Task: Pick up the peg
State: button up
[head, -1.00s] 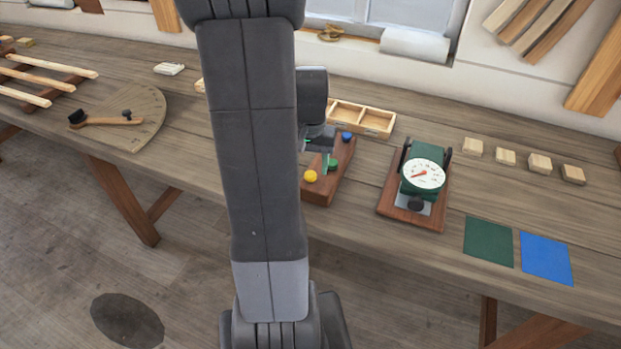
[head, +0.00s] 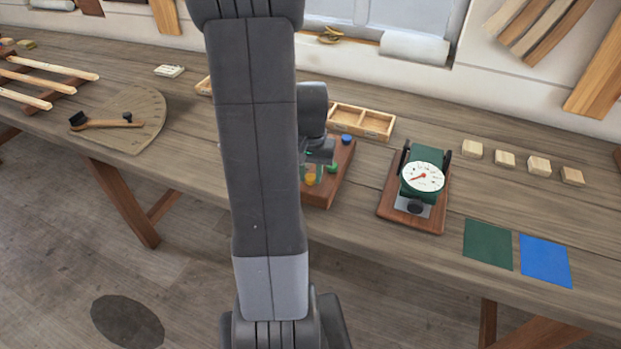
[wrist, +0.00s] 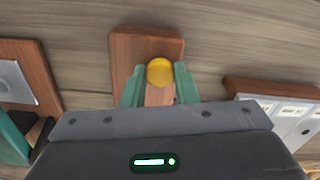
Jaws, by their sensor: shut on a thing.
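My gripper (head: 312,173) is down at the near end of the block, partly hidden by my arm. In the wrist view its two green fingers (wrist: 160,85) are shut on the yellow peg (wrist: 160,72), one on each side of its round head. The wooden block (wrist: 146,44) shows behind it there. The yellow peg is still at the block; whether its lower end sits in a hole is hidden.
A dial gauge (head: 423,177) on a wooden base stands right of the block. A divided wooden tray (head: 376,124) lies behind. Green (head: 488,244) and blue (head: 545,260) mats lie at the front right. Several small wood blocks stand at the back right.

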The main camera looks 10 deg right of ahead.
aim_at(310, 177)
notch_tip(310, 177, up, 10)
jog(key=shift+b, duration=0.45)
dwell(0.4)
